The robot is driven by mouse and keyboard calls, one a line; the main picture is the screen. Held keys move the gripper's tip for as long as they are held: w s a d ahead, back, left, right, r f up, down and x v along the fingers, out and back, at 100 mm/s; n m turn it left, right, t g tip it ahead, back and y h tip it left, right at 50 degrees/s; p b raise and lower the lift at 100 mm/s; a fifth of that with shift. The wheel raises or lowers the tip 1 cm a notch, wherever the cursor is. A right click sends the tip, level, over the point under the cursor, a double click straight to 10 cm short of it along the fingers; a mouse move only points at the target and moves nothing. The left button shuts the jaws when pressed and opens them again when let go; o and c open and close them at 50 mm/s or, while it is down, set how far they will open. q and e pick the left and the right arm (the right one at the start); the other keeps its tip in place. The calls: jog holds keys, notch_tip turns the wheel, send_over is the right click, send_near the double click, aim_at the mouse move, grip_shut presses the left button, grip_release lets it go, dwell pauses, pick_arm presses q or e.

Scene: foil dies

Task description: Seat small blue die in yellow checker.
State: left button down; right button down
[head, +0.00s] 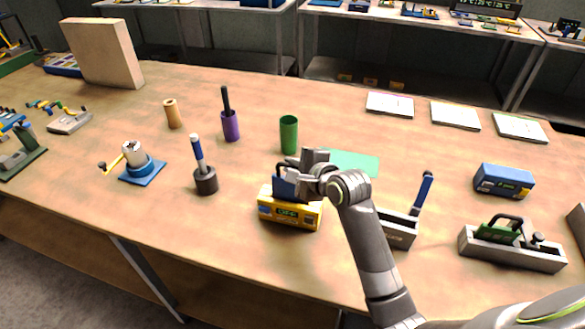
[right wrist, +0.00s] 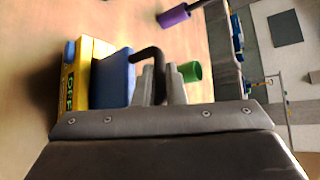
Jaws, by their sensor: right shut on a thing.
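The yellow checker (head: 290,215) is a box with a small dark display, standing on the table in the middle of the head view. It also shows at the left of the right wrist view (right wrist: 70,95). The small blue die (head: 284,188) is a blue block with a black handle, at the checker's top. In the right wrist view the die (right wrist: 112,80) lies right against the yellow box; I cannot tell how deep it sits. My right gripper (head: 304,172) is shut on the die's black handle (right wrist: 150,58). My left gripper is not in view.
A dark holder with a blue-handled tool (head: 204,180) stands left. A grey tray with a blue lever (head: 398,228) and a blue box (head: 504,181) are right. The front left table is clear.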

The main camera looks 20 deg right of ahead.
jog(key=shift+f, duration=0.35)
jog(key=c, duration=1.5)
grip_release()
jog(key=shift+f, duration=0.1)
jog(key=shift+s, duration=0.1)
jog(key=v, duration=1.2)
